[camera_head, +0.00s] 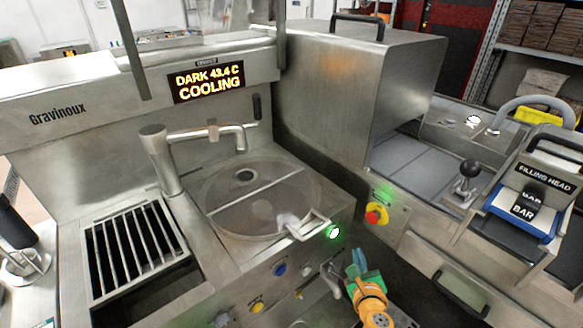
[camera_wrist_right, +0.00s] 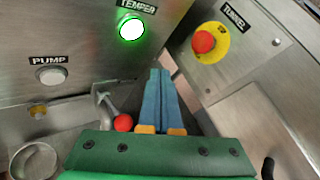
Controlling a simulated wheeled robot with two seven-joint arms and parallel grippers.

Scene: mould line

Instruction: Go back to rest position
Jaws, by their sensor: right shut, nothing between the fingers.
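My right gripper (camera_head: 357,264) is at the lower middle of the head view, in front of the machine's front panel. In the right wrist view its two blue fingers (camera_wrist_right: 160,95) lie together with nothing between them. The fingertips point at the gap between the tempering machine's panel and the tunnel's panel, apart from the buttons. My left gripper does not show in either view.
A lit green TEMPER button (camera_wrist_right: 131,28), a white PUMP button (camera_wrist_right: 52,75) and a red TUNNEL emergency stop (camera_wrist_right: 204,41) surround the gripper. A lever with a red knob (camera_wrist_right: 123,122) is close by. The display (camera_head: 208,82) reads "DARK 43.4 C COOLING".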

